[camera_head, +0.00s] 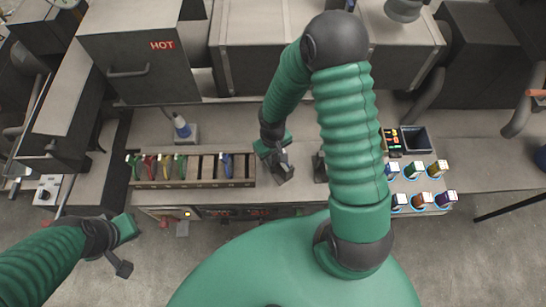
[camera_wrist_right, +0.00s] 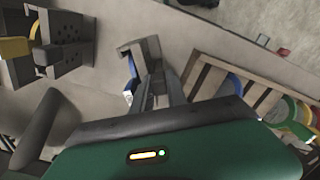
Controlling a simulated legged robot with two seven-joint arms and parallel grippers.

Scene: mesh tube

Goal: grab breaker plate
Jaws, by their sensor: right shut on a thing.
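My right gripper (camera_head: 281,170) hangs low over the bench, just right of the slotted wooden rack (camera_head: 190,183). In the right wrist view its jaws (camera_wrist_right: 152,85) are shut on a thin blue-edged piece (camera_wrist_right: 130,72), seen nearly edge-on; I take it for a breaker plate, mostly hidden by the fingers. The rack holds several coloured pieces; a blue one (camera_head: 227,163) stands in it near the right end. The rack shows at the right of the wrist view (camera_wrist_right: 205,75). My left gripper (camera_head: 121,266) is at the lower left, off the bench; its jaw opening is unclear.
Several coloured boxes (camera_head: 421,200) stand at the right, in front of a dark bin (camera_head: 416,140). A cabinet marked HOT (camera_head: 140,50) is at the back left. Dark perforated blocks (camera_wrist_right: 68,50) show at the wrist view's left.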

